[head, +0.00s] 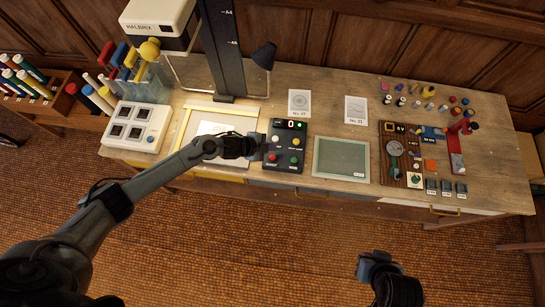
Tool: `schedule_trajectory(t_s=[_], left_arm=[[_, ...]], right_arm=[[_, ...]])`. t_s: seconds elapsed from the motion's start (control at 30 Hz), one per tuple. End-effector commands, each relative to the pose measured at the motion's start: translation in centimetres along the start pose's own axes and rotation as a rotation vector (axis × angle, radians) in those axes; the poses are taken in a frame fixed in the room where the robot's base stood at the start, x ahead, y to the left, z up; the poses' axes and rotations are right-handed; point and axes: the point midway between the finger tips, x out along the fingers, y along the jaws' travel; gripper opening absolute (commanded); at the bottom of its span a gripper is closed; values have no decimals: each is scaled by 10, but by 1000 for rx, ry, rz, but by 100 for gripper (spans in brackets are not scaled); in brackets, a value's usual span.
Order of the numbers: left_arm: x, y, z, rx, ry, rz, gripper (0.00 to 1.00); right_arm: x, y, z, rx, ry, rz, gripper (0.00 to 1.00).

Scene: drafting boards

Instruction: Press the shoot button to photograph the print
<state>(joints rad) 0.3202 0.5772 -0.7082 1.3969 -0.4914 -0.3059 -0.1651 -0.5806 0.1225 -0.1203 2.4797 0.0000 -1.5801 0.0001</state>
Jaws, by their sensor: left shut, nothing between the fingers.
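A black control box (286,133) with a red digit display, a small green light and several coloured buttons stands at the bench's front middle. Its labels are too small to read, so I cannot tell which is the shoot button. My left gripper (262,147) is shut and empty at the box's left edge, beside the red (271,157) and pale (275,139) buttons; contact cannot be told. A white sheet, perhaps the print (209,128), lies on a yellow-framed board (184,128), partly hidden by my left arm. My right gripper (371,266) is low, off the bench; its jaws are unclear.
A column stand (222,55) with a white head (158,20) and dark lamp (264,55) rises behind the board. A green-grey mat (341,158) and a parts board (394,138) lie right.

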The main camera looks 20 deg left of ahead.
Motion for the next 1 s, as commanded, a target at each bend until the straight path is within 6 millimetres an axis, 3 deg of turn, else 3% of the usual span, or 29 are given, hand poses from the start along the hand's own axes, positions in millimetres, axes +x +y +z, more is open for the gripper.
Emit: schedule_trajectory(t_s=[0.4,0.63,1.0], left_arm=[[38,28,28,0,0,0,0],[50,36,36,0,0,0,0],[51,37,37,0,0,0,0]], right_arm=[[49,-3,15,6,1,-4,0],[61,-3,19,5,1,-4,0],[62,-2,19,1,1,-1,0]])
